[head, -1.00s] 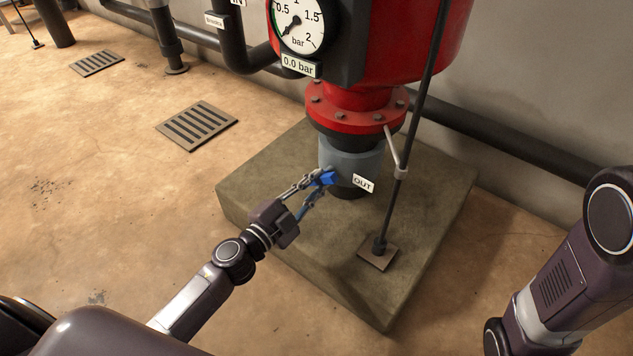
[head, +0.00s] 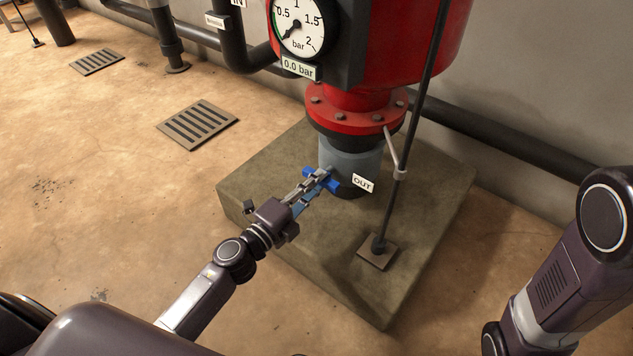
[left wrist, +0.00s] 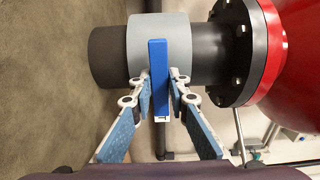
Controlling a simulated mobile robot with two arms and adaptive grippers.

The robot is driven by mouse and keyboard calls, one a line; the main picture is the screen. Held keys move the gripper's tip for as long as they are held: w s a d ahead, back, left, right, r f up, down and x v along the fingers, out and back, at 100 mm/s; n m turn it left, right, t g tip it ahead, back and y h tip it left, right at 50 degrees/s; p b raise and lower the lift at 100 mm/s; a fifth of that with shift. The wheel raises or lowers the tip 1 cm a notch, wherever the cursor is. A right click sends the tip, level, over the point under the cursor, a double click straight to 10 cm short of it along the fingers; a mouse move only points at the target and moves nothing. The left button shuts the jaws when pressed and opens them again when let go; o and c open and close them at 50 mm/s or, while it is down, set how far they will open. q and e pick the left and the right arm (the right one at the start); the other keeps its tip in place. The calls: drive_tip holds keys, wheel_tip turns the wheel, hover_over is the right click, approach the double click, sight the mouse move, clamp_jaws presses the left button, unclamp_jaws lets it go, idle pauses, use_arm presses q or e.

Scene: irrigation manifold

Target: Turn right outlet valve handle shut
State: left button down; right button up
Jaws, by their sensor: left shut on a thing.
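The blue valve handle (head: 333,184) sits on the grey outlet pipe collar (head: 350,158) under the red vessel, beside the OUT label (head: 363,184). My left gripper (head: 322,176) reaches it from the lower left and is shut on it. In the left wrist view the handle (left wrist: 159,70) is a straight blue bar in front of the grey collar (left wrist: 140,45), running along the picture's vertical. The fingers of my left gripper (left wrist: 161,80) are on its two sides, around its middle. My right gripper is out of view.
The red vessel (head: 425,50) carries a gauge with a 0.0 bar readout (head: 299,68). A thin dark rod (head: 415,120) stands right of the outlet on the concrete plinth (head: 300,260). Floor drains (head: 197,124) lie at the left. My right arm (head: 560,270) is at the right.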

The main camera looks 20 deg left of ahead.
use_arm(q)
drive_tip(key=shift+d, duration=0.1)
idle(0.4)
drive_tip(key=c, duration=1.8)
unclamp_jaws()
drive_tip(key=shift+c, duration=0.2)
drive_tip(key=v, duration=1.2)
drive_tip(key=shift+s, duration=0.1)
